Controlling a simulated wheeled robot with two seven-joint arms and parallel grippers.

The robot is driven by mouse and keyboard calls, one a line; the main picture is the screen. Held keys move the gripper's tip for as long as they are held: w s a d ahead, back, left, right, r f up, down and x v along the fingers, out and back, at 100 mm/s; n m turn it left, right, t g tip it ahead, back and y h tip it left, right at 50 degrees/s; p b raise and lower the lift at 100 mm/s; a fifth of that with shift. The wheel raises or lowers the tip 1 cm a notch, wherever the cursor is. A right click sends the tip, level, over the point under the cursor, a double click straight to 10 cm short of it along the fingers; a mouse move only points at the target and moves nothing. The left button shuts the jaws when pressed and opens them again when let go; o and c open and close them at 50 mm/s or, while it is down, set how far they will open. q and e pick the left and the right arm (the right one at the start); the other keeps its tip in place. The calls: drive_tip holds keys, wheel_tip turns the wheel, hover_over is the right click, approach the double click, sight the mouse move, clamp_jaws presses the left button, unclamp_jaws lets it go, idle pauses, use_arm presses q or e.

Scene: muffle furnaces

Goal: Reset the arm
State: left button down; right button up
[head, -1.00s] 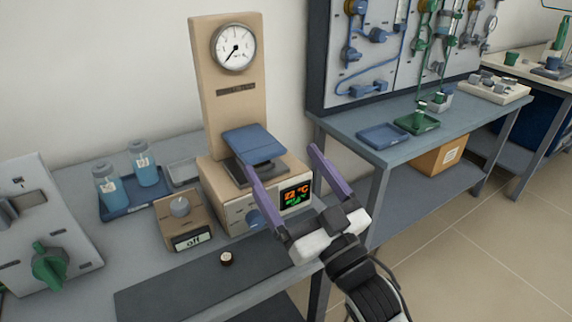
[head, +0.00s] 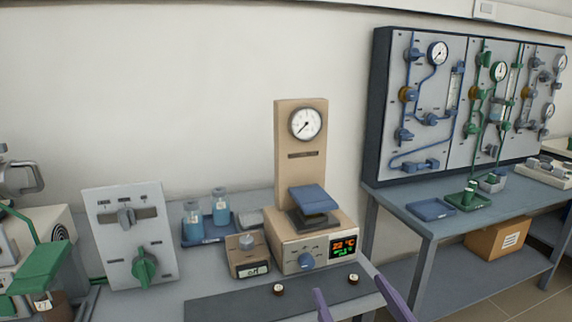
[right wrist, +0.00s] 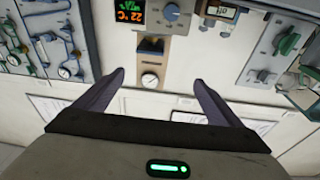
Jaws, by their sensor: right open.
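My right gripper (head: 352,305) shows at the bottom edge of the head view, only its two purple fingers in sight, spread apart with nothing between them. It also shows in the right wrist view (right wrist: 159,80), open and empty. Beyond it in the head view stands the beige apparatus with a round gauge (head: 301,150), a blue top plate (head: 313,199) and a lit display (head: 343,246). The apparatus also shows upside down in the right wrist view (right wrist: 150,62). The rest of my right arm is out of the head view. My left gripper is not in view.
A dark mat (head: 235,307) lies along the bench front, with two small round pieces (head: 278,289) (head: 353,278) near its back edge. A small "off" box (head: 248,258), blue bottles (head: 221,207) and a grey panel with a green knob (head: 130,235) stand left. A bench (head: 400,207) stands right.

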use_arm(q)
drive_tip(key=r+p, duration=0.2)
drive_tip(key=p, duration=0.1)
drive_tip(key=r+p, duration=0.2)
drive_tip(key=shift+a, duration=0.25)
use_arm(e)
drive_tip(key=s+d+f+g+h, duration=0.1)
drive_tip(key=s+f+g, duration=0.4)
drive_tip(key=s+f, duration=0.6)
drive_tip(key=s+d+f+g+h, duration=0.2)
drive_tip(key=s+f+g, duration=0.3)
drive_tip(key=s+f, duration=0.6)
wheel_tip(320, 180, down, 5)
drive_tip(key=shift+d+r+m+g, duration=0.1)
drive_tip(key=shift+d+m+g, duration=0.2)
drive_tip(key=shift+d, duration=0.05)
